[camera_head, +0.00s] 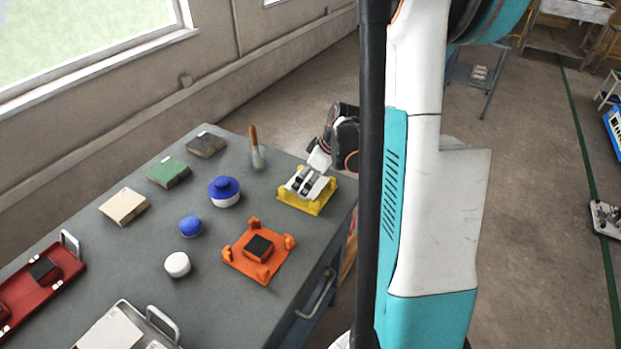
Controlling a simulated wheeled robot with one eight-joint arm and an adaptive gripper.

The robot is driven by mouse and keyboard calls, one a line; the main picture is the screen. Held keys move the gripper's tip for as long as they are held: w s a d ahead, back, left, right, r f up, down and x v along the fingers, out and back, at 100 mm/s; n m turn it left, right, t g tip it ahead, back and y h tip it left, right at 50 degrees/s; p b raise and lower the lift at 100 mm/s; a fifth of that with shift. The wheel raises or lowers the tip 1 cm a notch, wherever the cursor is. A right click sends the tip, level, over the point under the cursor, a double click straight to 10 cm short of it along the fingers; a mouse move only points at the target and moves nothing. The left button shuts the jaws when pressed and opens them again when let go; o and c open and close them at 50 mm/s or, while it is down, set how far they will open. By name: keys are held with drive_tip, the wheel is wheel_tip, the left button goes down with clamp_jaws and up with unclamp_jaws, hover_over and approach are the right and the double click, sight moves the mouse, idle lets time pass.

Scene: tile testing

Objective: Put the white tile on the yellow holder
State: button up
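The yellow holder (319,207) stands on the grey table near its right edge. My gripper (305,188) reaches down over it from the upper right, with its dark fingers low at the holder. A white surface, seemingly the white tile (326,187), shows around the fingers within the holder. The fingers partly cover it, so I cannot tell whether it rests fully on the holder or whether the fingers grip it.
An orange holder (240,262) with a dark block is in front. Blue-lidded jar (224,192), blue jar (190,226) and white jar (177,264) stand left. Cream (124,206), green (168,171) and dark (206,145) blocks line the back. A brush (255,150) stands behind. Trays lie lower left.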

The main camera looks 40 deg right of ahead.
drive_tip(key=p+v, duration=0.4)
drive_tip(key=v, duration=0.8)
